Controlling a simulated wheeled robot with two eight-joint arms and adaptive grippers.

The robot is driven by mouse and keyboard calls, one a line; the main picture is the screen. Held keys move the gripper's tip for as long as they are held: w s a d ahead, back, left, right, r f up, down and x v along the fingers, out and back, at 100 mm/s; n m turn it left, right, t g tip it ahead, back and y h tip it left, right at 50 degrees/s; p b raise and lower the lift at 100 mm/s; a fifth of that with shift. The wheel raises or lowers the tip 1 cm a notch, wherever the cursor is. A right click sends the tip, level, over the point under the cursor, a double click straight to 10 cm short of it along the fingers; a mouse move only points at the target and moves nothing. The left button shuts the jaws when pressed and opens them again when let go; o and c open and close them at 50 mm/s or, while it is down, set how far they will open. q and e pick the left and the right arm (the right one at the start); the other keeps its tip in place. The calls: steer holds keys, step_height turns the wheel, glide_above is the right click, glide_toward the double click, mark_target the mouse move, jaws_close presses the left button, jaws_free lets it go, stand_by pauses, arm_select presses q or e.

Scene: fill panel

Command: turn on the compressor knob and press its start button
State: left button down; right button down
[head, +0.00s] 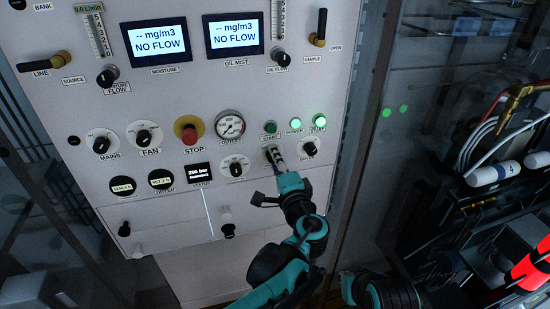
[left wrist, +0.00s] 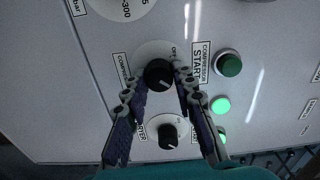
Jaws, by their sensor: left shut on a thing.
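The black compressor knob (left wrist: 158,75) sits on a round white plate, its white mark pointing to the lower left in the left wrist view. My left gripper (left wrist: 160,82) is shut on this knob, one finger on each side. In the head view my left gripper (head: 273,156) reaches up to the panel and hides most of the knob. The compressor start button (left wrist: 231,65) is dark green and stands to the right of the knob; in the head view the start button (head: 270,127) is just above the gripper, apart from it. My right gripper is not in view.
Two lit green lamps (head: 295,124) (head: 319,121) are right of the start button. Another black knob (head: 309,149) is close to the gripper's right. A red stop button (head: 190,131) and a gauge (head: 230,125) are to the left. Hoses and cylinders stand at far right.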

arm_select(q)
steer(key=shift+a+m, duration=0.15)
steer(key=shift+m, duration=0.45)
steer(key=c, duration=1.5)
jaws_free()
steer(key=shift+o, duration=1.4)
steer(key=shift+a, duration=0.1)
steer(key=v, duration=1.1)
steer(key=shift+s+a, duration=0.2)
steer(key=shift+s, duration=0.3)
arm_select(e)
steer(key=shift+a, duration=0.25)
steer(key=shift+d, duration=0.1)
